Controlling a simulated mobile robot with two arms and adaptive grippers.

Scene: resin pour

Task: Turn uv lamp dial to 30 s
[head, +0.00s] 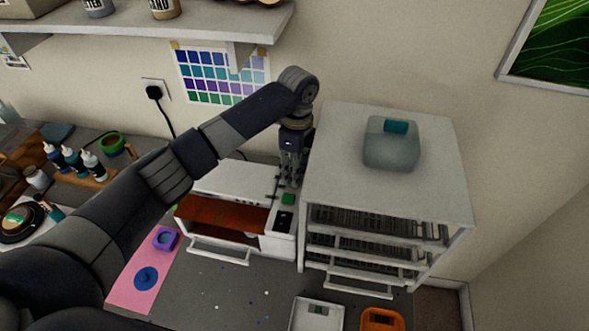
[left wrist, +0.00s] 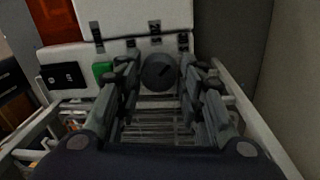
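The UV lamp is a white box (head: 238,182) with an orange-red window, standing left of the white rack. Its dial (left wrist: 159,72) is a dark round knob, seen in the left wrist view beside a green button (left wrist: 102,71) and a black display (left wrist: 62,76). My left gripper (head: 290,178) points down over the panel and hides the dial in the head view. In the left wrist view its fingers (left wrist: 160,95) are open, one on each side of the dial, with gaps showing. My right gripper is not in view.
A white rack (head: 330,150) with wire shelves stands close on the right, with a grey-green container (head: 391,150) on top. A pink mat (head: 128,292), a white tray (head: 317,314) and an orange piece (head: 382,320) lie in front. A shelf (head: 200,24) hangs above.

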